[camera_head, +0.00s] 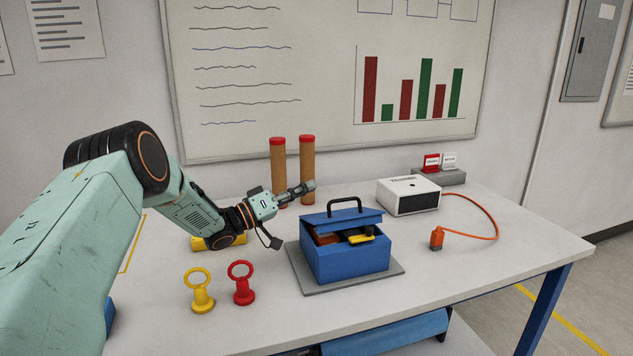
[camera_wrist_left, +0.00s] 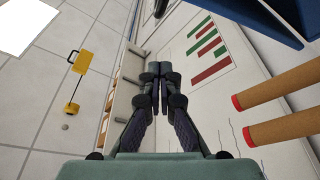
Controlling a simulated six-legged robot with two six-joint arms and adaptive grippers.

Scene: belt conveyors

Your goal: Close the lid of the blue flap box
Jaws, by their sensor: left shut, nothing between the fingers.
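The blue flap box (camera_head: 345,265) stands on a grey mat (camera_head: 392,279) on the table. Its blue lid (camera_head: 343,220), with a black handle (camera_head: 345,203), is raised and tilted, leaving a gap at the front. Brown and yellow items show inside through the gap. My left gripper (camera_head: 303,188) is shut and empty, up and to the left of the lid in the picture, apart from the handle. Its closed fingers also show in the left wrist view (camera_wrist_left: 159,85). A dark blue surface at the top right there may be the lid. My right gripper is out of view.
Two brown cylinders with red tops (camera_head: 278,172) stand behind my left gripper. A yellow ring-topped piece (camera_head: 202,297) and a red one (camera_head: 243,290) stand front left. A white device (camera_head: 408,197) and an orange cabled plug (camera_head: 436,239) lie right. The right front table is clear.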

